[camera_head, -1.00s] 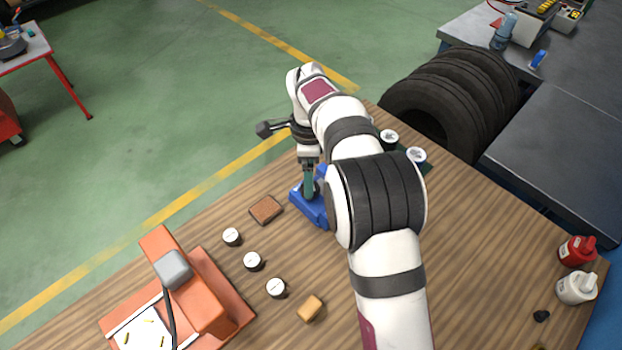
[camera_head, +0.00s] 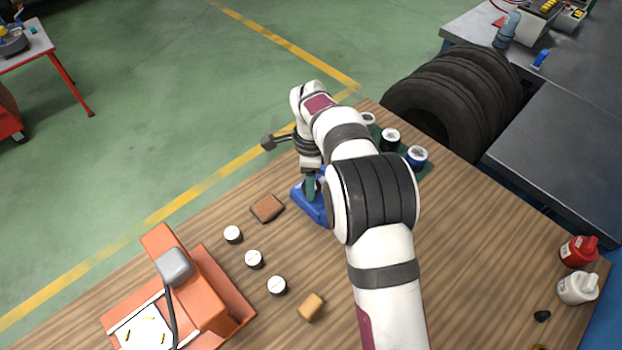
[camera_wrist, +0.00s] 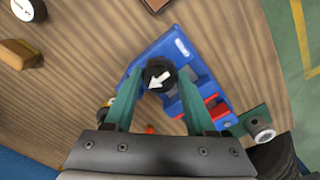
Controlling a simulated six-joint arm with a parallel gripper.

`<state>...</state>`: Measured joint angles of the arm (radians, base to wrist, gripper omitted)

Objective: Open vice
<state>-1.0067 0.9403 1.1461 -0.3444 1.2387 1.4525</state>
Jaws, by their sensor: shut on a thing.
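The blue vice (camera_head: 318,208) stands on the wooden table under my arm, which hides much of it. In the wrist view the vice (camera_wrist: 168,48) shows a black round knob (camera_wrist: 160,74) with a white arrow on top, and red parts at its right. My gripper (camera_head: 310,190) points down at the vice. In the wrist view my gripper (camera_wrist: 161,76) has its green fingers on either side of the knob, shut on it. How far the vice jaws are apart is hard to tell.
A brown block (camera_head: 267,208), several white-topped round pieces (camera_head: 254,259) and a tan block (camera_head: 311,306) lie left of and in front of the vice. An orange machine (camera_head: 190,290) stands front left. Several jars (camera_head: 390,138) stand behind my arm.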

